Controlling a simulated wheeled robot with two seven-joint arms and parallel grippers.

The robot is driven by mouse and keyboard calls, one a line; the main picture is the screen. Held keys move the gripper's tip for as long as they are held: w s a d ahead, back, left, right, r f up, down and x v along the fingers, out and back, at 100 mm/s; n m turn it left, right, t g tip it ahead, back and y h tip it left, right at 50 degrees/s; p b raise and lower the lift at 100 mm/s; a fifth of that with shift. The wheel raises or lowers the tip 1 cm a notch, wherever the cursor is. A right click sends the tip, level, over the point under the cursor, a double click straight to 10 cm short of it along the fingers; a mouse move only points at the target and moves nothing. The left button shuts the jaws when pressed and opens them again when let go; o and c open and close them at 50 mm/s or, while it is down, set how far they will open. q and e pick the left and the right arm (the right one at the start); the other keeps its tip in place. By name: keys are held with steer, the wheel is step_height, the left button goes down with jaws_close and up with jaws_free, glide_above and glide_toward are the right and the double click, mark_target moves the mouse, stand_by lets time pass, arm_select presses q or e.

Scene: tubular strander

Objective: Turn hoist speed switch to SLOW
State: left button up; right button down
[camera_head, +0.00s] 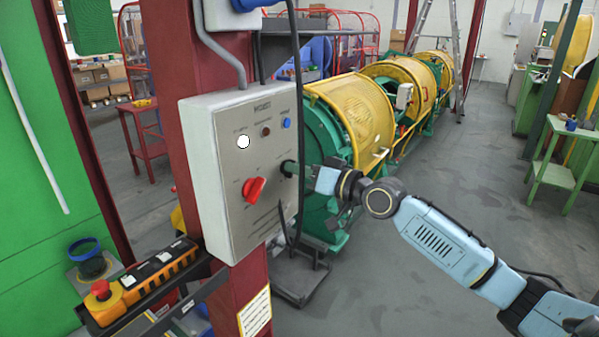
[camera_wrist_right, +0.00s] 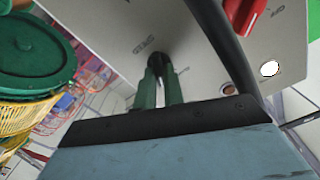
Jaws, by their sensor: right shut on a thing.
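A grey control box (camera_head: 219,150) titled in small print is fixed to a red column. A black knob (camera_wrist_right: 160,58) sits on the right side of its front face, with small labels around it that I cannot read surely. My right gripper (camera_head: 291,168) comes from the right, and its green fingers are shut on the black knob. In the wrist view the right gripper (camera_wrist_right: 160,86) has one finger on each side of the knob. The knob's pointing direction is hidden. In the head view the fingers cover most of it. My left gripper is not in view.
A red rotary switch (camera_head: 254,190) is left of and below the knob. White (camera_head: 243,142), dark red (camera_head: 265,132) and blue (camera_head: 287,123) lamps sit above. A black cable (camera_head: 298,80) hangs close beside the gripper. An orange pendant (camera_head: 157,270) lies on a shelf below.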

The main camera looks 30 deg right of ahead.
steer(key=shift+s+a+n+b, duration=0.1)
steer(key=shift+n+b, duration=0.35)
steer(key=shift+n, duration=2.25)
steer(key=shift+a+n+b, duration=0.1)
steer(key=shift+n+b, duration=0.35)
steer(key=shift+n, duration=2.55)
steer(key=c, duration=1.5)
jaws_free()
